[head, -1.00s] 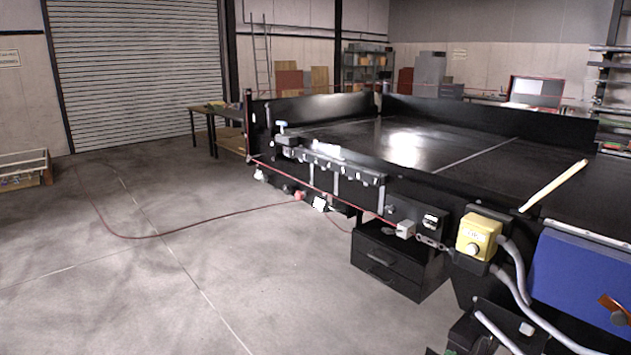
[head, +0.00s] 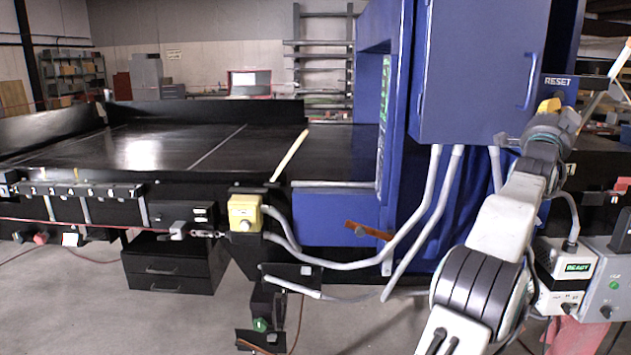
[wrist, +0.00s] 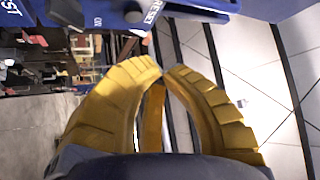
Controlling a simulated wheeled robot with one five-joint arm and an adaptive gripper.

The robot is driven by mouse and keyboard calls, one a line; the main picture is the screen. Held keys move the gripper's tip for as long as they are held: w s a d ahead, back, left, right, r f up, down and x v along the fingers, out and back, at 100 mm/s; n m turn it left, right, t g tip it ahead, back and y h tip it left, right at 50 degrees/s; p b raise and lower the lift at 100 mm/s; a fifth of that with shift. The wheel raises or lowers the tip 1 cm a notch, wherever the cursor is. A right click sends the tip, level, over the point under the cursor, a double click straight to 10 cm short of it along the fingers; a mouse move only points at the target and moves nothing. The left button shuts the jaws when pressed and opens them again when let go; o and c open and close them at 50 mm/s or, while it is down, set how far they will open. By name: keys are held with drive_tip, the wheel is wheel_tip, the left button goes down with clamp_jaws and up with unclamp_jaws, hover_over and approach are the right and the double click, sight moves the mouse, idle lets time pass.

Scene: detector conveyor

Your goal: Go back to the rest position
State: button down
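In the head view, only a bit of the yellow gripper (head: 549,106) shows beyond my raised arm at the right, just below the RESET label (head: 557,82) on the blue cabinet (head: 480,75). In the wrist view, the RESET label (wrist: 153,12) is close past the fingertips. Whether the fingers touch the panel cannot be told.
A black conveyor table (head: 215,150) runs along the left. A yellow button box (head: 244,213) and grey cables (head: 425,215) are at its front. A grey control box (head: 604,285) stands right of my arm. Open floor (head: 50,300) lies at lower left.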

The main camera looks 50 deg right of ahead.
wheel_tip(320, 180, down, 29)
drive_tip(key=n+y, duration=0.9)
drive_tip(key=y, duration=0.1)
drive_tip(key=w+a+f+n+y, duration=0.1)
drive_tip(key=a+f+n+y, duration=0.1)
drive_tip(key=a+f+y, duration=0.65)
drive_tip(key=w+a+f+n+y, duration=0.15)
drive_tip(key=w+a, duration=0.25)
drive_tip(key=a, duration=0.7)
drive_tip(key=w+a+f+n+y, duration=0.1)
drive_tip(key=w+a+f+n, duration=0.25)
drive_tip(key=a, duration=0.85)
drive_tip(key=w+a+f+n+y, duration=0.15)
drive_tip(key=w+a, duration=0.25)
drive_tip(key=a, duration=0.7)
drive_tip(key=w+a+r+n+t, duration=0.2)
drive_tip(key=a+n, duration=0.4)
drive_tip(key=a, duration=0.6)
drive_tip(key=w+a+r+n+t, duration=0.1)
drive_tip(key=w+a+r+n, duration=0.1)
drive_tip(key=a+n, duration=0.5)
drive_tip(key=a+r, duration=0.1)
drive_tip(key=a, duration=0.5)
drive_tip(key=shift+w+a+r+t, duration=0.15)
drive_tip(key=shift+w+a+t, duration=0.15)
drive_tip(key=shift+t, duration=0.1)
